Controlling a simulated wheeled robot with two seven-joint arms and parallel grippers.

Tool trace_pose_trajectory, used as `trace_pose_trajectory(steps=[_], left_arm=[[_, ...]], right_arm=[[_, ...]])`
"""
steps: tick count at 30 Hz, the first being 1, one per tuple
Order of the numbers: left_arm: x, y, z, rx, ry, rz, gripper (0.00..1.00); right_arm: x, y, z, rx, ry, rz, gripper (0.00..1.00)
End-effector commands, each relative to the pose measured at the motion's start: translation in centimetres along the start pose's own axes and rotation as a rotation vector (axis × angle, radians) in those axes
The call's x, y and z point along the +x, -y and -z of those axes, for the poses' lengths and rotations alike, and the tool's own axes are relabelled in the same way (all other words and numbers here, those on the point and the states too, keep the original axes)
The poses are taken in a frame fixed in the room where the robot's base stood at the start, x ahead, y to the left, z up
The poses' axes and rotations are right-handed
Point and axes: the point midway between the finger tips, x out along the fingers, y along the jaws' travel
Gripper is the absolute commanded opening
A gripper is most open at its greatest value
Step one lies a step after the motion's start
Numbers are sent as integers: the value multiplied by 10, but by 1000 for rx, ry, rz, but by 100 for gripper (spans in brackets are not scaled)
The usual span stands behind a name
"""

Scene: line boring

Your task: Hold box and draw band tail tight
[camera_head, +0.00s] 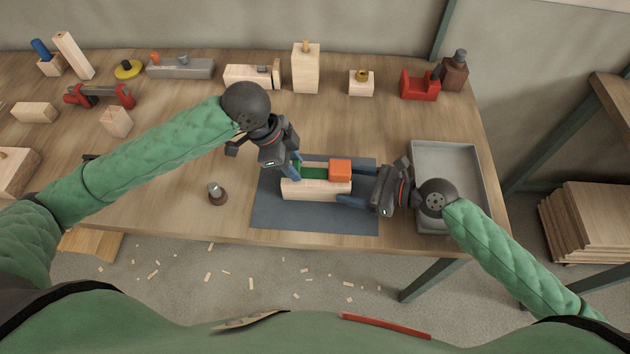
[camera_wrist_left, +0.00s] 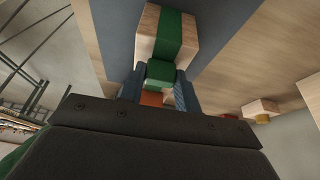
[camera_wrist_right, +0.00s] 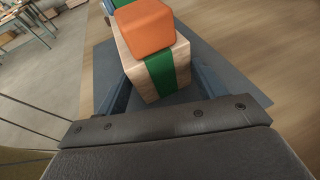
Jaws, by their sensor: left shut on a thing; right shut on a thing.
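A pale wooden box (camera_head: 315,190) lies on the dark mat, with a green band (camera_head: 313,173) running along its top and down its ends. An orange block (camera_head: 340,170) sits on top near its right end. My left gripper (camera_head: 295,171) is at the box's left end; in the left wrist view its fingers close on a raised green piece (camera_wrist_left: 160,72), the band's tail. My right gripper (camera_head: 352,186) is at the right end; in the right wrist view its fingers are either side of the box (camera_wrist_right: 137,75), below the orange block (camera_wrist_right: 147,27). The contact surfaces are hidden.
The dark mat (camera_head: 267,213) has free room on its left. A grey tray (camera_head: 465,154) is at right, under my right wrist. Wooden blocks, a red clamp (camera_head: 100,96) and a red holder (camera_head: 419,87) line the back.

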Motion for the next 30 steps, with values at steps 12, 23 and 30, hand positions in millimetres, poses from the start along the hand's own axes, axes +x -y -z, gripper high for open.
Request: trace_pose_trajectory(steps=[12, 23, 30], left_arm=[[-1, -1, -1, 2, -1, -2, 5], [-2, -1, -4, 1, -1, -1, 55], [-5, 0, -4, 1, 0, 0, 55]], right_arm=[[-1, 2, 1, -1, -1, 4, 42], [0, 1, 0, -1, -1, 2, 42], [0, 0, 0, 0, -1, 1, 42]])
